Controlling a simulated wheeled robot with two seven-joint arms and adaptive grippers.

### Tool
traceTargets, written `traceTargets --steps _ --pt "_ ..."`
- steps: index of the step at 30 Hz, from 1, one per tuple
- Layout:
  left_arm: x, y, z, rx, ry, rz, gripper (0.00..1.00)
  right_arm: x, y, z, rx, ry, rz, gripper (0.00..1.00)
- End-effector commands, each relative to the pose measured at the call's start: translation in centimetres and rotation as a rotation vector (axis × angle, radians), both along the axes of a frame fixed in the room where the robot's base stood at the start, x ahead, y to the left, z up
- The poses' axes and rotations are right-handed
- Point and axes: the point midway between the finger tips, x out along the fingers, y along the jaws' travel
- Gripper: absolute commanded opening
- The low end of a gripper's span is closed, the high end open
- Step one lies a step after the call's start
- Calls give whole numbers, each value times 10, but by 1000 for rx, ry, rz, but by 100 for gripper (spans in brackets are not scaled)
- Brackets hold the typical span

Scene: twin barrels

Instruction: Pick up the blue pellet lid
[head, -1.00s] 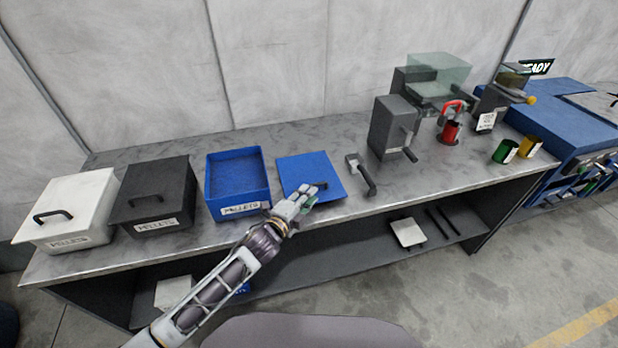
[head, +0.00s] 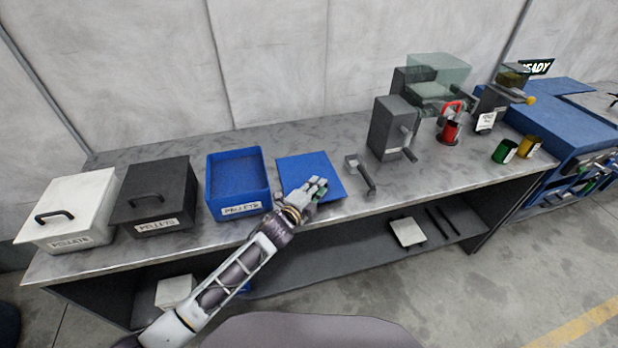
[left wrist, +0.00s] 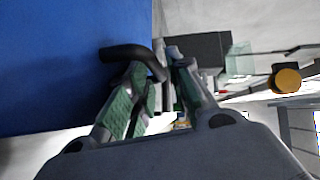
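The blue pellet lid (head: 303,165) lies flat on the bench, right of the open blue pellet box (head: 237,180). In the left wrist view the lid (left wrist: 65,60) fills the left side, with its black bar handle (left wrist: 125,53) in front of my fingers. My left gripper (head: 317,186) is over the lid's front right part and hides the handle in the head view. In the left wrist view the gripper (left wrist: 158,78) has its fingers apart, with the handle's near end at the gap between the tips. Firm contact does not show. My right gripper is not in view.
A dark box (head: 155,193) and a white box (head: 70,208), both lidded, stand left. A loose black-handled piece (head: 361,172) lies close right of the lid. A grey machine (head: 392,128), a red can (head: 450,131) and a green can (head: 504,151) stand farther right.

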Motion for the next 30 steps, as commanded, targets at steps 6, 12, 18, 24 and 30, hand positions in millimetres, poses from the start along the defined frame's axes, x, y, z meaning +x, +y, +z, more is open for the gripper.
traceTargets --steps 6,12,18,24,30 --pt "0 0 0 0 0 0 21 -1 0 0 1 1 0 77" --pt "0 0 0 0 0 0 7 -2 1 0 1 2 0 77" --pt "0 0 0 0 1 0 0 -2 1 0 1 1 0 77" --pt "0 0 1 0 -1 0 0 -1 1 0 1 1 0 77" --pt "0 0 6 0 -2 0 0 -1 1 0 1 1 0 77"
